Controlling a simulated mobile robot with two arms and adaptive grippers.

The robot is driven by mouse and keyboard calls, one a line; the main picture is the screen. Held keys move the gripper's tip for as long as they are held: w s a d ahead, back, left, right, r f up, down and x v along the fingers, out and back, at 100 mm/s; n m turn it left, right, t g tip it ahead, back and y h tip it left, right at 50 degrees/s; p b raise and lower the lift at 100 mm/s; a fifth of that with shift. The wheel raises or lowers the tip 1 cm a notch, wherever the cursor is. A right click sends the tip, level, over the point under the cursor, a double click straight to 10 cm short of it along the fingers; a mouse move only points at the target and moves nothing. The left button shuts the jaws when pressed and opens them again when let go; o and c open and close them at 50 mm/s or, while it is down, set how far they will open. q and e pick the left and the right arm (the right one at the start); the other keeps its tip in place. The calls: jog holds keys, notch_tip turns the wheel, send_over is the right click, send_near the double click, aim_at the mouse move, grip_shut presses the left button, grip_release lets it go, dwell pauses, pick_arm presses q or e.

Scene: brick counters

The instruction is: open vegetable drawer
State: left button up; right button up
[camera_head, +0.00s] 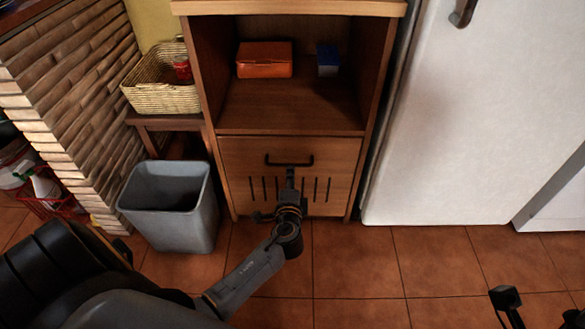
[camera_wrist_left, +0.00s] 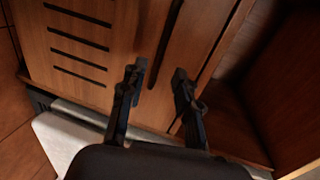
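The vegetable drawer (camera_head: 240,158) is the wooden front with dark vertical slots at the bottom of a cabinet, and it looks shut. Its black bar handle (camera_head: 289,162) is near the top of the front. My left gripper (camera_head: 290,172) is at the handle, its tips partly hidden by the wrist in the head view. In the left wrist view, the two fingers of my left gripper (camera_wrist_left: 158,80) are apart, with the dark handle (camera_wrist_left: 166,42) running between them; contact is not clear. My right gripper (camera_head: 539,304) shows at the lower right, fingers apart, empty, away from the drawer.
A grey bin (camera_head: 172,230) stands on the floor just left of the drawer. A white fridge (camera_head: 470,120) stands to the right. The open shelf above holds an orange box (camera_head: 264,66) and a blue box (camera_head: 327,62). Tiled floor (camera_head: 360,270) before the drawer is clear.

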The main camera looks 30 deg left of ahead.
aim_at(291, 142)
pick_arm(q)
jog(key=b+x, duration=0.2)
jog(key=x, duration=0.5)
jog(key=shift+w+a+f, duration=0.1)
jog(key=shift+w, duration=0.1)
grip_shut()
